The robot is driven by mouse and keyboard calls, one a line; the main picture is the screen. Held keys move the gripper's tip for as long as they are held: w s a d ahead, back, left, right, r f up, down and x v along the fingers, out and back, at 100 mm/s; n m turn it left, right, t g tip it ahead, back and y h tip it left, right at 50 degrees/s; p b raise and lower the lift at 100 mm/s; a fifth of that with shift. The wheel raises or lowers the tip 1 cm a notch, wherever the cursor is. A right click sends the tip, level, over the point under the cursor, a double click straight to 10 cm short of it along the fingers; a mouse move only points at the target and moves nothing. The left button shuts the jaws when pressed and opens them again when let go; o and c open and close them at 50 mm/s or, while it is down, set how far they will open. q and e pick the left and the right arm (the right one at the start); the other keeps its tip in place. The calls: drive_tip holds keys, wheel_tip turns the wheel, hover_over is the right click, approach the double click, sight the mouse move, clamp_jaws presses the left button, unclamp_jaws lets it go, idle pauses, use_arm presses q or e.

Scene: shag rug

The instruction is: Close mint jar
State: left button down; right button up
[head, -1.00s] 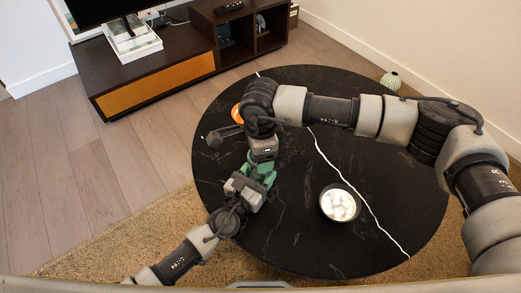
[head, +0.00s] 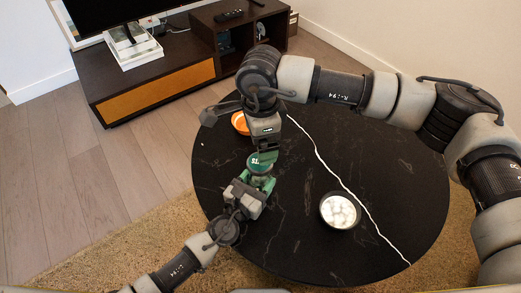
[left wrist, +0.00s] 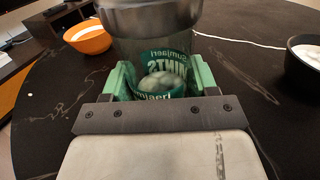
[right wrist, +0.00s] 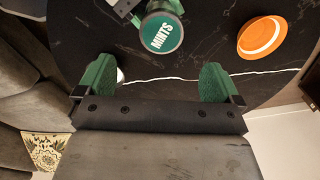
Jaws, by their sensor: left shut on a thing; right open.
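The mint jar (head: 262,163) stands on the round black table, with a green lid marked MINTS on top. In the left wrist view the jar (left wrist: 160,75) is clear, with a green label and pale mints inside. My left gripper (head: 258,182) is shut around the jar's sides. In the right wrist view the lid (right wrist: 162,34) faces up; I cannot tell how tightly it sits. My right gripper (right wrist: 160,82) is open and empty, apart from the lid. In the head view my right gripper (head: 266,145) is just behind and above the jar, partly hidden.
An orange bowl (head: 239,122) is behind the jar, near my right forearm; it also shows in the right wrist view (right wrist: 262,36). A dark bowl of white pieces (head: 340,210) stands to the right. The table's (head: 390,190) right side is clear.

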wheel_tip(320, 180, up, 4)
drive_tip(key=shift+f, duration=0.1)
use_arm(q)
drive_tip(key=shift+c, duration=1.1)
unclamp_jaws()
drive_tip(key=v, duration=1.1)
